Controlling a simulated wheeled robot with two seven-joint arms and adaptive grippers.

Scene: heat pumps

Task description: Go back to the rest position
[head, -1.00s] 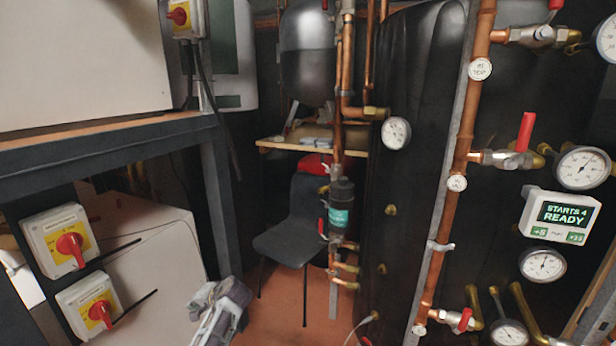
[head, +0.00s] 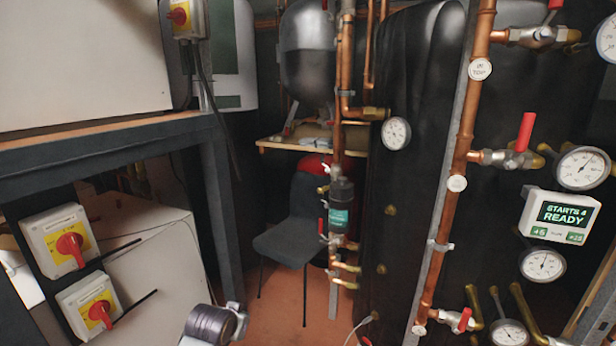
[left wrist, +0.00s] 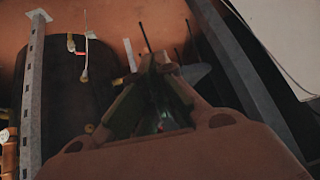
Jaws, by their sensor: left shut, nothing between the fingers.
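My left gripper (left wrist: 163,62) shows in the left wrist view, its two fingers drawn together with nothing seen between them. In the head view only a dark, rounded part of my left arm shows at the bottom edge, left of the middle, in front of the white box below the shelf. The fingertips cannot be made out there. My right gripper is in neither view.
Red-knobbed switches (head: 70,243) stand at the left below a dark shelf frame (head: 120,140). A dark chair (head: 290,243) stands behind. Copper pipes (head: 452,170), gauges (head: 583,168) and a display (head: 560,214) fill the right. Some reddish floor (head: 275,310) is bare.

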